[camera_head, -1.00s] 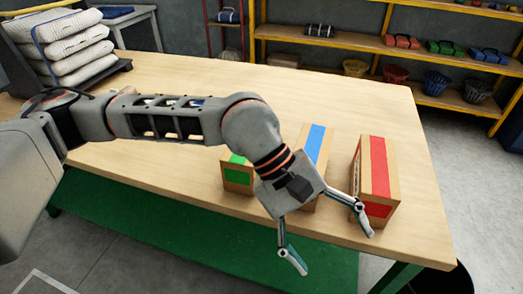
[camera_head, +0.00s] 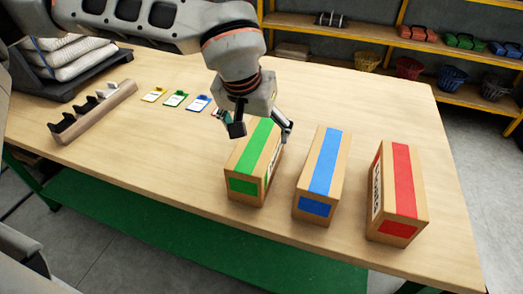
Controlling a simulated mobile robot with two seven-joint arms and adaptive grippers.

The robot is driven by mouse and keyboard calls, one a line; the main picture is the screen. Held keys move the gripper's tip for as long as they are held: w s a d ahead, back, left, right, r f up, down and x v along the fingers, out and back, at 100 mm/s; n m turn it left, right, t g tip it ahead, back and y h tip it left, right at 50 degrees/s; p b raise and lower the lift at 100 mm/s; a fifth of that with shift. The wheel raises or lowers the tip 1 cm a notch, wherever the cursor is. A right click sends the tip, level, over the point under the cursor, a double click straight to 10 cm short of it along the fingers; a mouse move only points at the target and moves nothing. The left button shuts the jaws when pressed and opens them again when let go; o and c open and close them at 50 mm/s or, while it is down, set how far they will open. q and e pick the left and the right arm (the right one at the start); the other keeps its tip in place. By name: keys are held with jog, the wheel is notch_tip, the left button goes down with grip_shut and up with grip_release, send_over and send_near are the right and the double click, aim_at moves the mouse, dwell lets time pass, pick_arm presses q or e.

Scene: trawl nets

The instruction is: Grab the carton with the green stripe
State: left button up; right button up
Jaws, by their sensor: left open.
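The carton with the green stripe (camera_head: 246,170) stands on the wooden table, the leftmost of three cartons in a row. My left gripper (camera_head: 262,130) is open above the far end of this carton, its fingers spread to either side. I cannot tell whether the fingers touch the carton. The carton with the blue stripe (camera_head: 322,175) and the carton with the red stripe (camera_head: 400,190) stand to its right. My right gripper is not in view.
On the table (camera_head: 150,185) lie a wooden rack with dark hooks (camera_head: 92,112) and several coloured tags (camera_head: 175,100). White sacks (camera_head: 65,55) are stacked at the back left. A yellow shelf (camera_head: 400,45) with baskets and toolboxes stands behind. The table's front left is clear.

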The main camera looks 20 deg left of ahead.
aim_at(258, 141)
pick_arm(q)
jog(key=shift+f, duration=0.55)
jog(key=shift+x, duration=1)
jog(key=x, duration=0.2)
jog(key=b+x, duration=0.1)
jog(key=shift+w+a+f, duration=0.25)
jog(key=shift+w+f, duration=0.15)
jog(key=shift+f, duration=0.15)
jog(key=shift+r, duration=0.1)
jog(key=shift+c, duration=0.7)
jog(key=c, duration=1.9)
jog(key=shift+r, duration=0.1)
jog(key=shift+c, duration=0.7)
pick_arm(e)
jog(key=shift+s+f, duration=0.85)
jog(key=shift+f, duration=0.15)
